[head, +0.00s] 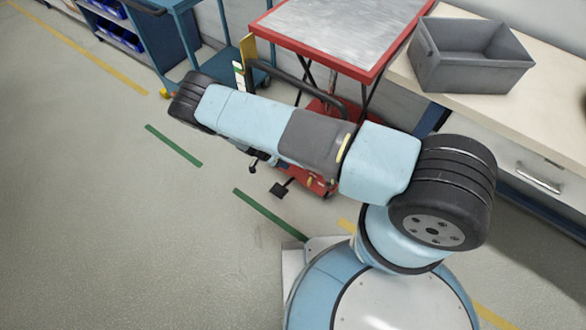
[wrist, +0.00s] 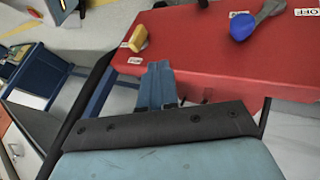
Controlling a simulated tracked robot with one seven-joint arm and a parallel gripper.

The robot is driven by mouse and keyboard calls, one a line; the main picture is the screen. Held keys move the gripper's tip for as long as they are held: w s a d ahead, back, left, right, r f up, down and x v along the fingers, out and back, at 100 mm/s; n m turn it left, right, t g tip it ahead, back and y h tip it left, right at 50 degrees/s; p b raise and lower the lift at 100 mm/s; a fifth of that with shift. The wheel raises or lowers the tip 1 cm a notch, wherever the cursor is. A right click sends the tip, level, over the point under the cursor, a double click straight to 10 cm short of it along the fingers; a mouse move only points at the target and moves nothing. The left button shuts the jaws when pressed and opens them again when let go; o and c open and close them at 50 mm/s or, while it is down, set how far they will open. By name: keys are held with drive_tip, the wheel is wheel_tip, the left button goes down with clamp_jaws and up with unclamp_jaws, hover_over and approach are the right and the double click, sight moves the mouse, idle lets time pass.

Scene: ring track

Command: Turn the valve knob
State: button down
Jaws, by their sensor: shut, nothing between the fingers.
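In the wrist view, a yellow knob (wrist: 138,38) stands on a red panel (wrist: 205,55), with small white labels beside it. A blue ball end (wrist: 243,26) on a grey lever (wrist: 269,9) is farther right on the same panel, near an "OFF" label (wrist: 307,12). I cannot tell for certain which of these is the valve knob. My gripper (wrist: 160,68) is shut and empty. The head view shows my arm, but not clearly the gripper or the panel's knobs.
A red-edged lift table (head: 345,35) stands behind my arm. A grey bin (head: 470,75) sits on a pale workbench (head: 490,105) at right. A blue cart (head: 185,35) stands at upper left. The floor (head: 90,200) at left is clear, with green and yellow lines.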

sight(310, 181)
drive_tip(key=s+d+f, duration=0.2)
drive_tip(key=d+f, duration=0.5)
drive_tip(key=d, duration=0.1)
drive_tip(key=shift+s+f, duration=0.3)
drive_tip(key=shift+s, duration=0.1)
idle(0.3)
drive_tip(key=shift+a, duration=0.15)
